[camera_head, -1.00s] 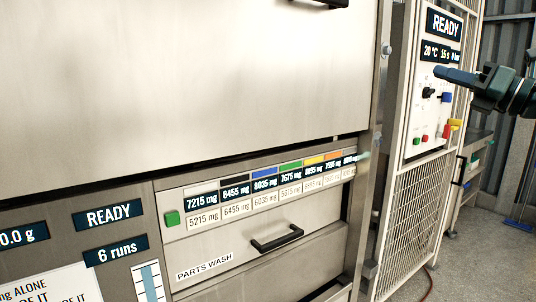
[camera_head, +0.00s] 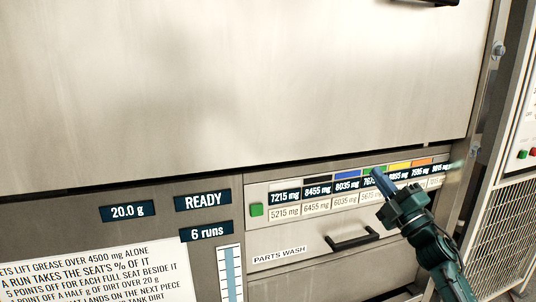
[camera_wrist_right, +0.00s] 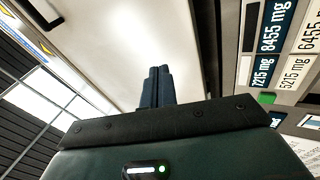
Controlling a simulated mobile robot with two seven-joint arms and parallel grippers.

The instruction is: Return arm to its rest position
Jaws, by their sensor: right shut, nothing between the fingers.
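My right gripper (camera_head: 378,178) is dark teal and comes in from the lower right in the head view. Its fingers are shut together with nothing between them, and their tips appear in front of the row of colour tabs and mg labels (camera_head: 345,188). In the right wrist view the shut fingers (camera_wrist_right: 157,75) point toward a pale metal panel, and mg labels (camera_wrist_right: 270,40) show at the right. I cannot tell the exact gap to the panel. My left gripper is not in view.
The washer's large steel front (camera_head: 240,90) fills the upper view. Below are a drawer handle (camera_head: 352,238), a green button (camera_head: 256,210), a READY display (camera_head: 204,200) and an instruction sheet (camera_head: 90,270). A white mesh guard (camera_head: 505,235) stands at the right.

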